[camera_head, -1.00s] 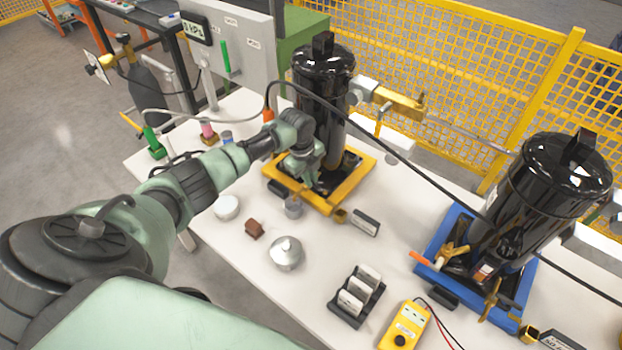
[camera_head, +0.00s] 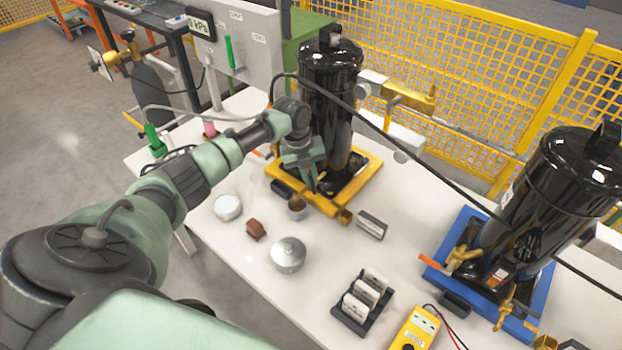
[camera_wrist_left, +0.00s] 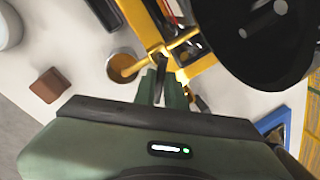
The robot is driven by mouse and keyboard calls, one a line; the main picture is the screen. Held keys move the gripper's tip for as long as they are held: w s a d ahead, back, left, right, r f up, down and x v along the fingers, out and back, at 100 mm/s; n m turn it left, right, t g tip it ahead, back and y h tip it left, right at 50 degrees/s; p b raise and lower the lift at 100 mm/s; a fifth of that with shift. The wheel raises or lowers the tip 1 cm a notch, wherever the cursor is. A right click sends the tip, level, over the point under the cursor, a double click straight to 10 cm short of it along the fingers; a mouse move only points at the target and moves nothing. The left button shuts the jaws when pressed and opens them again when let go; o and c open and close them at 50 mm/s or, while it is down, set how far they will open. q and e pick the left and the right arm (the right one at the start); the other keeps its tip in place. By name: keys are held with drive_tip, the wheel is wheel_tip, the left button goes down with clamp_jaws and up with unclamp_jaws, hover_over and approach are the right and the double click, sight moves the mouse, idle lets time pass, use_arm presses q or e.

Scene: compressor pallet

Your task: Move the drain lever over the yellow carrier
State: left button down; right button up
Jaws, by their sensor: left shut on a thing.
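The yellow carrier (camera_head: 341,207) stands on the white table with a black compressor (camera_head: 331,90) on it. My left gripper (camera_head: 313,184) is at the carrier's front side, fingers pointing down. In the left wrist view the gripper (camera_wrist_left: 165,92) is shut at a brass drain valve (camera_wrist_left: 162,52). The drain lever is mostly hidden between the fingers, so its angle cannot be told. A brass spout runs from the valve over a small cup (camera_wrist_left: 122,70), which is brown inside. The cup (camera_head: 297,207) also shows in the head view. My right gripper is not in view.
A brown block (camera_head: 256,230), a metal lid (camera_head: 288,254) and a white round pot (camera_head: 228,207) stand near the table's front edge. A blue carrier (camera_head: 463,232) with another compressor is at right. A black hose crosses above the table.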

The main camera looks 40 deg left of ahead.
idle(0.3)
use_arm(q)
drive_tip(key=c, duration=1.5)
unclamp_jaws()
drive_tip(key=r, duration=0.2)
drive_tip(key=r+b, duration=0.1)
drive_tip(key=r, duration=0.2)
drive_tip(key=s+a+r, duration=0.1)
drive_tip(key=r, duration=0.1)
drive_tip(key=shift+a+r, duration=0.1)
drive_tip(key=shift+r, duration=0.2)
